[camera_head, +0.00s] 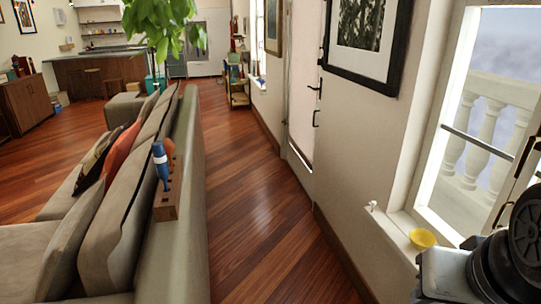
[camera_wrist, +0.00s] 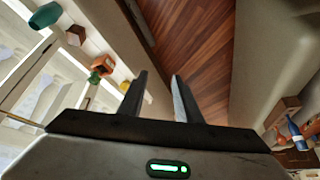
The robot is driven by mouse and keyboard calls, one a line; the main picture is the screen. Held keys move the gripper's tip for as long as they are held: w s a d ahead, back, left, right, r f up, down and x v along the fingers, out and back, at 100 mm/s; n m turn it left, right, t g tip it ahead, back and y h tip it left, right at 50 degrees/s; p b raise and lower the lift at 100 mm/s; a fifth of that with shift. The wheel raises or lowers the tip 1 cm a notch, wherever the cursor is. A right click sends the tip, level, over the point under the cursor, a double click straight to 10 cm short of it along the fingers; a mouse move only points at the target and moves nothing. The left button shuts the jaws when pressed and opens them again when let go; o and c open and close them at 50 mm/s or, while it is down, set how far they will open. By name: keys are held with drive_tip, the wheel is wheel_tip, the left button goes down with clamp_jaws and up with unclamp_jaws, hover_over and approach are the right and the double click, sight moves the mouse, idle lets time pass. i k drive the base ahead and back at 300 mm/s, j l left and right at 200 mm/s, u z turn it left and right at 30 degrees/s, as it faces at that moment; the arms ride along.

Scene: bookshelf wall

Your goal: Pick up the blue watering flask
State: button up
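A blue bottle-like flask with a white band (camera_head: 161,166) stands upright at a wooden block (camera_head: 167,206) on the back of the sofa in the head view. A blue bottle, apparently the same one, shows at the far right edge of the wrist view (camera_wrist: 295,133), by brown wooden pieces. An orange-brown item (camera_head: 170,150) is close behind the flask. My gripper (camera_wrist: 158,75) is open and empty, its two fingers apart, with floor beyond them. It is well away from the flask. In the head view only my dark arm parts show at lower right; the fingers are not visible.
The grey sofa (camera_head: 193,180) lies at left, with a clear strip of wooden floor (camera_head: 262,225) between it and the wall. A yellow bowl (camera_head: 423,238) is on the window sill. The wrist view shows a teal vase (camera_wrist: 45,15) and an orange item (camera_wrist: 102,65) along the sill.

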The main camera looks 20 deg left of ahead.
sight(158, 147)
drive_tip(key=k+u, duration=0.1)
drive_tip(key=u, duration=0.4)
drive_tip(key=k+j+u, duration=0.1)
drive_tip(key=u, duration=0.35)
drive_tip(key=j+u, duration=0.1)
drive_tip(key=u, duration=0.4)
drive_tip(key=z, duration=2.15)
drive_tip(key=u, duration=2)
drive_tip(key=k+j, duration=0.05)
